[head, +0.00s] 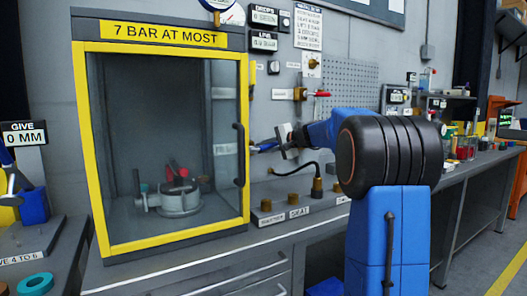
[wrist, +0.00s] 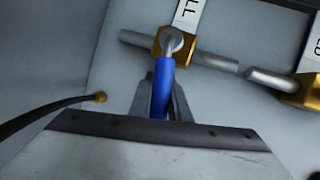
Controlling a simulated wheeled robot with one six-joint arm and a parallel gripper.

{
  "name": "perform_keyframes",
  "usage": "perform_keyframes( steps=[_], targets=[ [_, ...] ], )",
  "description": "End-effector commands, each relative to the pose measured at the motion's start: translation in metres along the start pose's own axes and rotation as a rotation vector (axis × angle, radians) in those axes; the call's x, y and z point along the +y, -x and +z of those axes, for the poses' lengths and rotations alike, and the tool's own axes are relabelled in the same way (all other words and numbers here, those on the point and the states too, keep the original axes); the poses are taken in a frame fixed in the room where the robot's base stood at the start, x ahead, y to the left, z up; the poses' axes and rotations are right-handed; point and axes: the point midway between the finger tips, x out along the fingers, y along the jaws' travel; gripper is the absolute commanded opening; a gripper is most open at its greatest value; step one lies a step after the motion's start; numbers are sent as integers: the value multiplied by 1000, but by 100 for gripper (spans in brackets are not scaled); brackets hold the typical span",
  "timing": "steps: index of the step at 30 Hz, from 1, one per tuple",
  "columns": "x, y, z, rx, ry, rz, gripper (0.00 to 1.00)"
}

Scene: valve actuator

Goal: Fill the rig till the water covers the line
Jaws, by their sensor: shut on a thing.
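The rig is a cabinet with a yellow frame (head: 82,150) and a clear front, under a "7 BAR AT MOST" sign (head: 163,33). A grey cast body (head: 180,202) with red parts on top sits inside. I cannot make out water or a line in it. In the wrist view, a blue lever (wrist: 162,88) stands out from a brass valve (wrist: 160,42) under a tag ending in "LL" (wrist: 187,14). My gripper (wrist: 160,104) is shut on this lever. In the head view, my gripper (head: 280,143) is right of the cabinet's door handle.
A black hose (wrist: 45,112) lies at left. Brass fittings (head: 293,198) stand on the bench below my gripper. A red-handled valve (head: 300,94) is on the wall above.

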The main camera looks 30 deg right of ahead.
Motion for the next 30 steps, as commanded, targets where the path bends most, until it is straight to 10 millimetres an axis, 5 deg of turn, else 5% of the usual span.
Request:
perform_keyframes(
  steps=[15,30],
  targets=[
    [-19,4,3,79,278,114,0],
    [-21,5,3,93,324,136,0]
  ],
)
